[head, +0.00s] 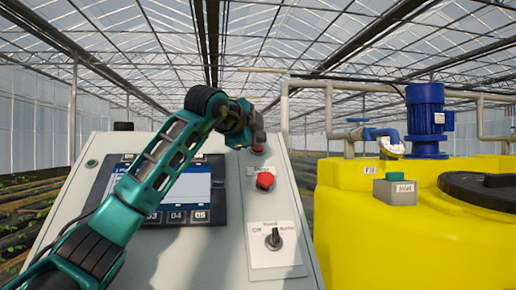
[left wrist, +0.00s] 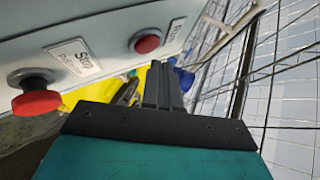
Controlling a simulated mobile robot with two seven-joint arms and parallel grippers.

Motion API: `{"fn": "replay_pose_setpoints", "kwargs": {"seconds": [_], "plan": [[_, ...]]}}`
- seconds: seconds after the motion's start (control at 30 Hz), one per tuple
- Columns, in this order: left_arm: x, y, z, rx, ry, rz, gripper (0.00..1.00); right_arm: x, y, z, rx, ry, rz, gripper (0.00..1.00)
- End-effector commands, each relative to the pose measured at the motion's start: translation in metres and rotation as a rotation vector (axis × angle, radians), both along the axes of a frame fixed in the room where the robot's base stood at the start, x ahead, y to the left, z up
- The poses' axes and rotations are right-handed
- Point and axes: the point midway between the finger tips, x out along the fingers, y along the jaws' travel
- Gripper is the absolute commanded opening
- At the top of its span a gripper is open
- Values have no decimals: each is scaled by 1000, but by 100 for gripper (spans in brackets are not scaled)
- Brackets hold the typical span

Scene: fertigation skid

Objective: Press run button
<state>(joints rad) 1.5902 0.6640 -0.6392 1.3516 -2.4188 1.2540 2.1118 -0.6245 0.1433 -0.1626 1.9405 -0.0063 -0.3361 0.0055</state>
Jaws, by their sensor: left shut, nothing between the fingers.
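The grey control panel (head: 215,250) carries a red mushroom button labelled Stop (head: 265,181), also low left in the left wrist view (left wrist: 36,97). Above it is a smaller round red button (head: 257,149), largely hidden by my gripper. In the left wrist view this button (left wrist: 147,42) sits beside a partly cut-off label (left wrist: 177,29) that I cannot read surely. My left gripper (left wrist: 161,68) is shut and empty, its fingertips close to this button. I cannot tell whether they touch it. In the head view the gripper (head: 256,132) is small and dark. My right gripper is out of view.
A rotary switch (head: 274,239) is low on the panel. A display (head: 180,188) lies behind my left arm. To the right stands a yellow tank (head: 400,240) with a blue motor (head: 426,115), a grey Inlet box (head: 395,190) and pipes.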

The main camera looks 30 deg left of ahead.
Motion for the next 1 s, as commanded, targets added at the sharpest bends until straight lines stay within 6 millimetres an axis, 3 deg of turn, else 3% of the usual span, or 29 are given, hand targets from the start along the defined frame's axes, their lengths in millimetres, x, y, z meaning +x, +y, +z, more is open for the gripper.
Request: {"fn": "replay_pose_setpoints", "kwargs": {"seconds": [1.0], "plan": [[5, 3, -7, 0, 0, 0, 0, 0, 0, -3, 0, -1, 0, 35]]}}
